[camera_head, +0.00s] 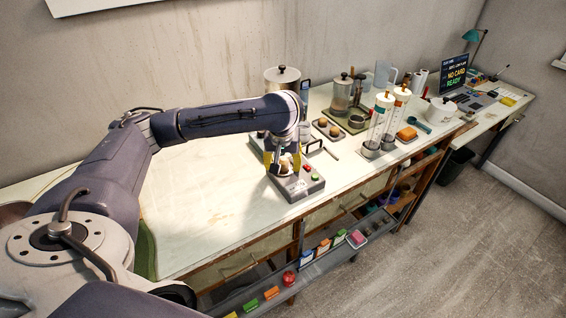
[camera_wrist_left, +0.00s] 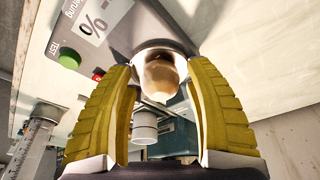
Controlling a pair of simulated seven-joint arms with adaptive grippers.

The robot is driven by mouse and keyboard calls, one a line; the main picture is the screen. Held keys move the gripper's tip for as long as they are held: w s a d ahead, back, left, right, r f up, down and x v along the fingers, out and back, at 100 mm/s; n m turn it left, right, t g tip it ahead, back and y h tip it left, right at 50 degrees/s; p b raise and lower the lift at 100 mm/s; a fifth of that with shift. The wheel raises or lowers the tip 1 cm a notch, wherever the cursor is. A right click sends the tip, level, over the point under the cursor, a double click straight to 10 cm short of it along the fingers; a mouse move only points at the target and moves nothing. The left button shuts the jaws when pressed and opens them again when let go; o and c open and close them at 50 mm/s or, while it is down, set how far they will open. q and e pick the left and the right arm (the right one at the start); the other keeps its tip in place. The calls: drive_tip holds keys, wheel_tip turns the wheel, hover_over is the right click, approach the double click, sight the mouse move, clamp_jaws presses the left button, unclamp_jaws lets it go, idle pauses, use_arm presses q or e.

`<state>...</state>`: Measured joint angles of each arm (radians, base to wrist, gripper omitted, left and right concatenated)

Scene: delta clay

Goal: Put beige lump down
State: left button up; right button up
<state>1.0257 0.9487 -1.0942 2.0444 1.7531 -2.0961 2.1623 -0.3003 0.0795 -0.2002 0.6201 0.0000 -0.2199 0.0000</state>
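A beige lump (camera_wrist_left: 160,76) sits at a round metal cup (camera_wrist_left: 150,48) on the grey meter (camera_head: 297,188), which has a green and a red button. The lump also shows in the head view (camera_head: 286,165), partly hidden by my gripper. My left gripper (camera_wrist_left: 158,72) has its yellow fingers apart, one on each side of the lump, with a visible gap on both sides. In the head view my left gripper (camera_head: 283,162) reaches down over the meter. My right gripper is not in view.
Behind the gripper stand a metal pot (camera_head: 282,78) and a small tray with brown lumps (camera_head: 328,126). The left tabletop (camera_head: 205,195) is clear.

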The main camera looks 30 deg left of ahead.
use_arm(q)
drive_tip(key=shift+r, duration=0.1)
drive_tip(key=v, duration=1.2)
idle(0.4)
idle(0.4)
